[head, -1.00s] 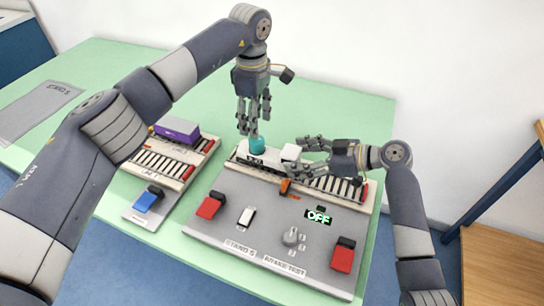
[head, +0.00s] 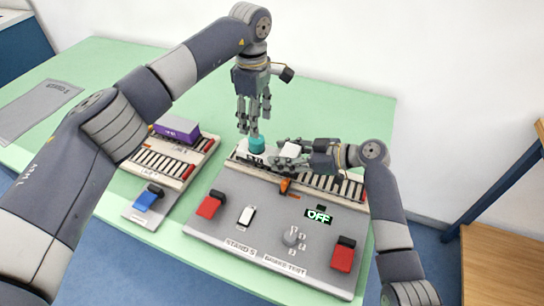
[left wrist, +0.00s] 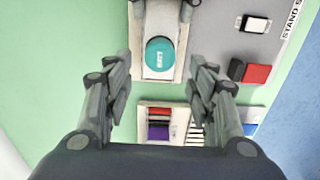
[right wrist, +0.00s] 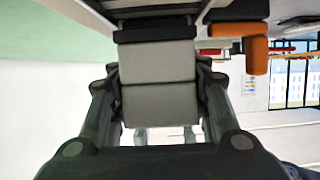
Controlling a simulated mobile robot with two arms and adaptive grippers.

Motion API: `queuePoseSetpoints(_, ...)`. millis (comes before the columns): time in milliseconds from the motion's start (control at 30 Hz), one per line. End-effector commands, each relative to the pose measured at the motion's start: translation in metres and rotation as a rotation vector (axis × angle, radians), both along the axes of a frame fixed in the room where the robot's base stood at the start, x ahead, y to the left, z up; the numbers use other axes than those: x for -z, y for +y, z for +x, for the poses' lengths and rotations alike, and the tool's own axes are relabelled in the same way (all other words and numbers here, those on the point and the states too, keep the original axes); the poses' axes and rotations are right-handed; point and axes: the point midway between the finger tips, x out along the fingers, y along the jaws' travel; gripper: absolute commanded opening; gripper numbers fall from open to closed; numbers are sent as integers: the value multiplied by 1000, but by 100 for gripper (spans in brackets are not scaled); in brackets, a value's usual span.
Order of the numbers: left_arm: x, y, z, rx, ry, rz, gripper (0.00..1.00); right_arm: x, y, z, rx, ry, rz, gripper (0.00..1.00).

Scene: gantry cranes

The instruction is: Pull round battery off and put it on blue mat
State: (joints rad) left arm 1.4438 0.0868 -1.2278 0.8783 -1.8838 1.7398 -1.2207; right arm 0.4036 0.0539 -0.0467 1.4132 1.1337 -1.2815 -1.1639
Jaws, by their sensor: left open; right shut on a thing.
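The round battery (head: 257,144) is a short teal cylinder, upright on a pale carrier at the left end of the roller track. In the left wrist view its lettered round top (left wrist: 160,58) shows ahead, between the lines of my fingers. My left gripper (head: 251,124) points down, open and empty, just above the battery. My right gripper (head: 287,155) is shut on a white block (head: 291,148) to the right of the battery. That light grey block also shows between the fingers in the right wrist view (right wrist: 158,80). No blue mat is seen; a grey mat (head: 38,108) lies far left.
The grey console (head: 270,225) has red switches, a knob and an "OFF" display (head: 318,216). A smaller roller unit (head: 150,175) with a purple block (head: 177,129) stands to its left. An orange piece (head: 285,185) sits below my right gripper. The green table is clear behind.

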Motion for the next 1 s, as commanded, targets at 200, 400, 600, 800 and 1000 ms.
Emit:
queuePoseSetpoints(200, 4, -19, 0, 11, -9, -73, 59, 0, 0, 0, 0, 1, -1, 1)
queuePoseSetpoints(400, 4, -99, 5, 23, -55, -414, 59, 0, 0, 0, 0, 1, -1, 1)
queuePoseSetpoints(600, -34, -183, 13, -38, -121, -868, 59, 1, 0, 0, 0, 1, -1, 1)
queuePoseSetpoints(800, -91, -223, 24, -148, -209, -1282, 59, 1, 0, 0, 0, 1, -1, 1)
queuePoseSetpoints(1000, -140, -219, 30, -288, -346, -1619, 59, 1, -1, 0, 0, 1, -1, 1)
